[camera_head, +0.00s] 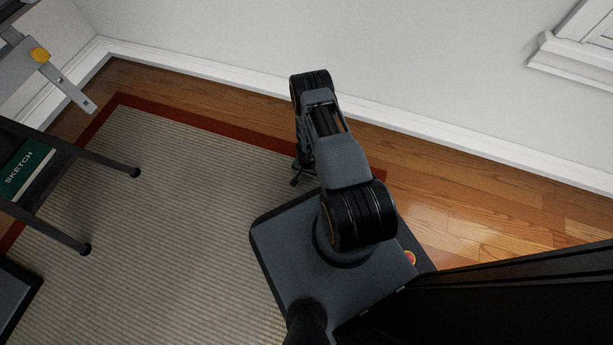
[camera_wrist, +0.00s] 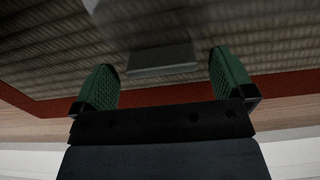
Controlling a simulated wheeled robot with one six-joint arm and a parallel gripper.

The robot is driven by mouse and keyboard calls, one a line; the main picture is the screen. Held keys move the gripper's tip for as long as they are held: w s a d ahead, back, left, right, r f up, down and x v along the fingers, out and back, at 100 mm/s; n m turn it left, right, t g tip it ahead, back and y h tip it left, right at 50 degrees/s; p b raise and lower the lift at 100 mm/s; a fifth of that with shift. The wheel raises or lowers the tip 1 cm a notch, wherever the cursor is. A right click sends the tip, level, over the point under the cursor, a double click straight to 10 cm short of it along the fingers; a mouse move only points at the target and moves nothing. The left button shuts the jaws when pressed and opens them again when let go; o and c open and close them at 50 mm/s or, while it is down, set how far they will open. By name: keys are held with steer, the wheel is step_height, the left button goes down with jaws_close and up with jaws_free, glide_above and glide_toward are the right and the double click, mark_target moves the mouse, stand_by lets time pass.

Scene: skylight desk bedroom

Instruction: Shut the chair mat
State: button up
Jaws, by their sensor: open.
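A beige ribbed mat with a red border (camera_head: 190,190) lies flat on the wood floor; I cannot tell whether it is the chair mat the task names. Its ribbed surface and red edge also show in the wrist view (camera_wrist: 50,60). My gripper (camera_wrist: 163,82) is open, its two green-padded fingers wide apart above the red border, with nothing held. In the head view the gripper (camera_head: 298,176) is mostly hidden behind my arm, near the mat's far right edge. A blurred grey shape (camera_wrist: 162,58) shows beyond the fingers; I cannot tell what it is.
A dark-legged piece of furniture (camera_head: 70,152) with a green sketch book (camera_head: 24,168) stands at the left. A dark flat panel (camera_head: 14,298) is at lower left. The white wall (camera_head: 220,45) and baseboard bound the far side. The mat's middle is clear.

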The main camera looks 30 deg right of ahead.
steer(key=shift+f+b, duration=0.35)
steer(key=shift+f, duration=0.65)
